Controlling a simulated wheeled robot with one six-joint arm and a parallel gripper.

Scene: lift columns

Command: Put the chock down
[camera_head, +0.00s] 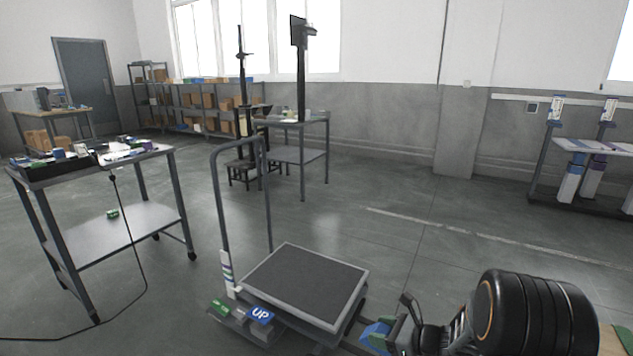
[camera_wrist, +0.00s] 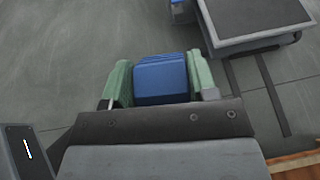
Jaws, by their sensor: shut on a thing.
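The blue chock (camera_wrist: 160,80) is between the two green fingers of my gripper (camera_wrist: 161,68) in the wrist view, with bare floor beyond it. In the head view my gripper (camera_head: 384,334) is at the bottom, right of the lift cart, and the chock (camera_head: 374,332) shows as a small blue patch, partly hidden. The fingers are shut on the chock. I cannot tell its height above the floor.
A lift cart with a dark platform (camera_head: 305,285), a tall handle and a blue UP pedal (camera_head: 260,315) stands just left of my gripper. A cluttered trolley (camera_head: 110,235) stands at left. The floor behind the cart is clear.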

